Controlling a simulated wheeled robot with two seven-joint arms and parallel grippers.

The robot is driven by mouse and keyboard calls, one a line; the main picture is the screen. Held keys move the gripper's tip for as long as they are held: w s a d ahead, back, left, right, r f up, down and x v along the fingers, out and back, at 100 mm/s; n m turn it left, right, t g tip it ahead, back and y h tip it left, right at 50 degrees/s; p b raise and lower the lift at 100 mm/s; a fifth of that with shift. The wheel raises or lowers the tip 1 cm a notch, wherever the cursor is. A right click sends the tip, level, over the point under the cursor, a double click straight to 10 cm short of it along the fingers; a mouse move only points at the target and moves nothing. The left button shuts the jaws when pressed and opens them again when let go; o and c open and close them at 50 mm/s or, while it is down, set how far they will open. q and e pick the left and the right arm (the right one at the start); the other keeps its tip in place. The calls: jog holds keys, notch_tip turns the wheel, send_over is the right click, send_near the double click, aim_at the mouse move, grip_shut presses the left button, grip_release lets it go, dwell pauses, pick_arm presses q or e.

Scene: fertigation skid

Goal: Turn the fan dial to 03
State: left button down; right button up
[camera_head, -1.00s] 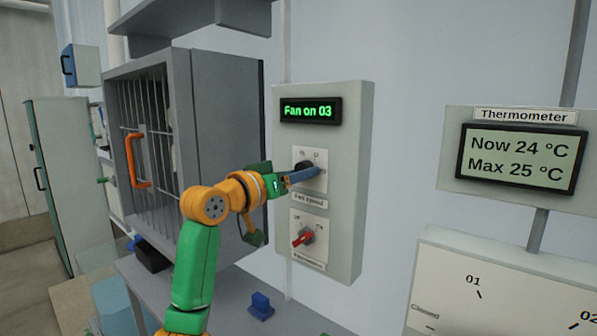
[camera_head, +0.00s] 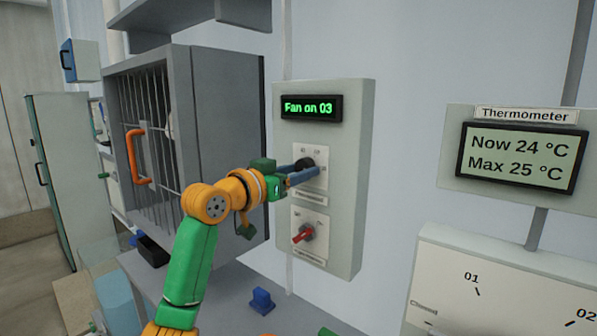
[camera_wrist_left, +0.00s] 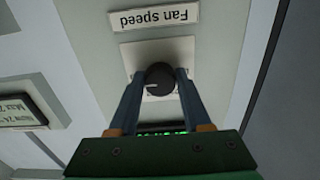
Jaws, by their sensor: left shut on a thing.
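The fan dial (camera_head: 303,169) is a dark round knob on a white plate, on the grey control box (camera_head: 348,200). In the left wrist view the dial (camera_wrist_left: 159,79) sits between my two blue fingers, below the upside-down "Fan speed" label (camera_wrist_left: 154,16). My left gripper (camera_head: 312,171) is shut on the dial and partly hides it in the head view. The green display (camera_head: 311,108) above reads "Fan on 03". My right gripper is not in view.
A red switch (camera_head: 303,234) sits below the dial on the same box. A barred grey cabinet (camera_head: 226,140) with an orange handle stands left. A thermometer panel (camera_head: 517,158) hangs at the right. A small blue object (camera_head: 262,300) lies on the bench below.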

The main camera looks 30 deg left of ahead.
pick_arm(q)
jog(key=c, duration=0.7)
grip_release()
jog(key=shift+r, duration=0.2)
jog(key=shift+c, duration=0.2)
jog(key=o, duration=0.3)
jog(key=shift+o, duration=0.5)
jog(key=shift+w+f, duration=0.1)
jog(key=shift+f, duration=0.05)
jog(key=s+b, duration=0.3)
jog(key=s, duration=0.4)
jog(key=shift+a, duration=0.25)
